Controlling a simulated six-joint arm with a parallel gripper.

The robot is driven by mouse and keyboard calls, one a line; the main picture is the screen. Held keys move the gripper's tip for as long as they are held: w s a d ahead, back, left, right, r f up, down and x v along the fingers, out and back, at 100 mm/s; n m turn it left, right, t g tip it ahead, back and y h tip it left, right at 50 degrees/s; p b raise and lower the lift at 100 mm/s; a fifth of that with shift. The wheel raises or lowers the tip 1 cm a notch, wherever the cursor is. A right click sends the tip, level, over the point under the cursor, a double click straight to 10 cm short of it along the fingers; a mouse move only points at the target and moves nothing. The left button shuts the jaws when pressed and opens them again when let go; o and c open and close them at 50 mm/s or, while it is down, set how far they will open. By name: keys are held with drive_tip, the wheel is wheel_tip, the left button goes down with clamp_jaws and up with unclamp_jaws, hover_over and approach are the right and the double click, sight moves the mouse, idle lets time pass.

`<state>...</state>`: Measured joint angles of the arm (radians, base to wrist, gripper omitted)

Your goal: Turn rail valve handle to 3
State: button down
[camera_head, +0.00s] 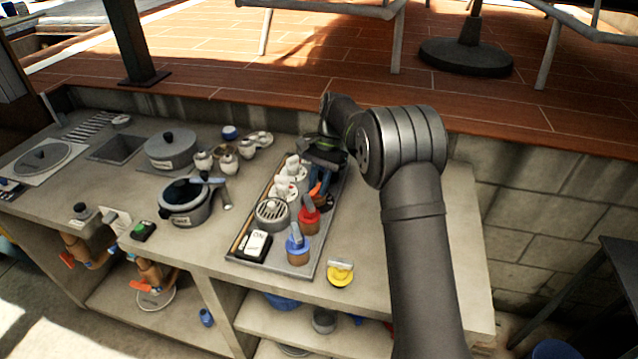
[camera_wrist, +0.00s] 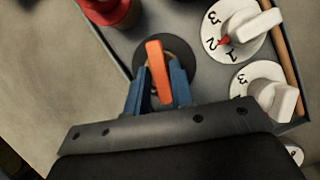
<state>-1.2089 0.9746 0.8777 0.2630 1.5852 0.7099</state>
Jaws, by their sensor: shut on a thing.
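An orange handle (camera_wrist: 158,70) stands on a round dark base on the tray, between my blue fingers in the wrist view. My gripper (camera_wrist: 157,92) is shut on this handle, which also shows in the head view (camera_head: 314,191), partly hidden by my gripper (camera_head: 321,180). I see no numbers around its base. Two white dials with white knobs lie to the right in the wrist view. The upper dial (camera_wrist: 212,32) shows 1, 2 and 3 and a red pointer near 2 and 1. The lower dial (camera_wrist: 241,82) is partly covered by its knob.
The grey tray (camera_head: 318,262) also holds a red-based handle (camera_head: 309,221), a blue-topped handle (camera_head: 298,245), a round grille (camera_head: 271,213) and an ON switch (camera_head: 258,243). A yellow object (camera_head: 340,274) lies beside it. A pot (camera_head: 184,200) stands to the left.

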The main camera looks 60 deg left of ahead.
drive_tip(key=shift+a+n+t+h, duration=0.1)
drive_tip(key=shift+n+t+h, duration=0.45)
drive_tip(key=shift+n, duration=1.55)
drive_tip(key=c, duration=1.4)
unclamp_jaws()
drive_tip(key=shift+r, duration=0.15)
drive_tip(key=v, duration=0.7)
drive_tip(key=shift+x, duration=3.65)
